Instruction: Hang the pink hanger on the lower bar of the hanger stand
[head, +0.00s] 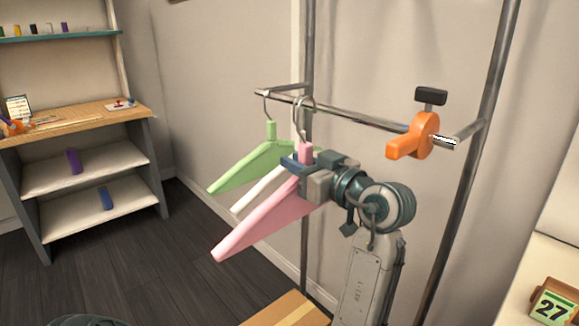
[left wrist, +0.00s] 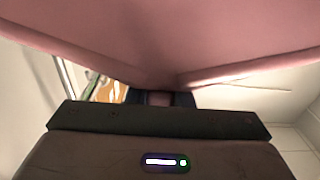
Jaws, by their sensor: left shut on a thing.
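The pink hanger (head: 262,222) is in my left gripper (head: 298,168), which is shut on it near its neck. Its metal hook (head: 304,108) overlaps the bar (head: 350,118) of the hanger stand; I cannot tell whether it rests on the bar or is just in front. In the left wrist view the pink hanger (left wrist: 165,45) fills the top, close to the jaws. A green hanger (head: 245,166) hangs from the bar's left part. A white hanger (head: 262,190) shows between the two; its hook is hard to make out. My right gripper is out of view.
An orange clamp (head: 415,137) with a black knob sits on the right part of the bar. The stand's posts (head: 468,160) rise at both sides. A shelf desk (head: 85,125) stands at left, and a cardboard box (head: 285,312) below. The bar between hooks and clamp is clear.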

